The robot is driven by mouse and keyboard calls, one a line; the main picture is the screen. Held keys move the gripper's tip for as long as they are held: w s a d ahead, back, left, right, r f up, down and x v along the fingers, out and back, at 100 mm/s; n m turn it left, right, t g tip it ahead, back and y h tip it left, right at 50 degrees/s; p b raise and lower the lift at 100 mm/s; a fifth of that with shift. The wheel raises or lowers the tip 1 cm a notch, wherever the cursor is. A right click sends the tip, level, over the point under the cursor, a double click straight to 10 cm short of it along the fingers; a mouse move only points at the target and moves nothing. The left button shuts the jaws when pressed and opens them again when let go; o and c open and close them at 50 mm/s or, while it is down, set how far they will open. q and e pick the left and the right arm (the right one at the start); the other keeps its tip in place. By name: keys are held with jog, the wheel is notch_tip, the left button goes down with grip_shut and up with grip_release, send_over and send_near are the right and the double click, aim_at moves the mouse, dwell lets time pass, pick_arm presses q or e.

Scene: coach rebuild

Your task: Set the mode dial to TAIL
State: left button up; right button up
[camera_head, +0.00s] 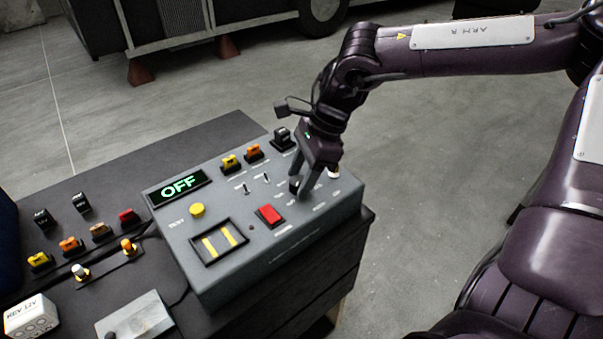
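The grey control box (232,262) stands on a dark bench, and its display (179,187) reads OFF in green. My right gripper (299,187) reaches down to the right part of the box's top panel. Its two fingers are at a small dark knob there, which looks like the mode dial. The fingers partly hide this knob, so its pointer and the TAIL mark cannot be read. Whether the fingers grip the knob or only stand around it cannot be told. My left gripper is not in view.
The panel also has a red rocker (270,215), a yellow button (197,210), small toggle levers and a yellow-striped recess (219,242). A white knob (333,173) is close beside my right gripper. Fuses and connectors lie on the bench (90,190) at left. Open floor lies right.

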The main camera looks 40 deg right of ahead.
jog(key=c, duration=0.7)
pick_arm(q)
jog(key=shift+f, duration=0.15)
pick_arm(e)
jog(key=shift+f+m+t+b, duration=0.1)
jog(key=shift+m+t+b, duration=0.4)
jog(key=shift+m+b, duration=0.7)
jog(key=m+b, duration=0.1)
jog(key=m, duration=0.1)
jog(key=m+t+h+b, duration=0.1)
jog(key=m, duration=0.1)
jog(key=shift+s+a+h, duration=0.1)
jog(key=shift+h, duration=0.2)
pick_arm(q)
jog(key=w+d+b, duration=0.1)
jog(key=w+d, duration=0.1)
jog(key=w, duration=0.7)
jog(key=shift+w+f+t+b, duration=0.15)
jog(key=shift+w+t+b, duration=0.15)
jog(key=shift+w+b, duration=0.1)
pick_arm(e)
jog(key=shift+m+t+h, duration=0.4)
jog(key=shift+m+h, duration=0.1)
jog(key=shift+m, duration=1.3)
jog(key=shift+c, duration=0.2)
jog(key=o, duration=1)
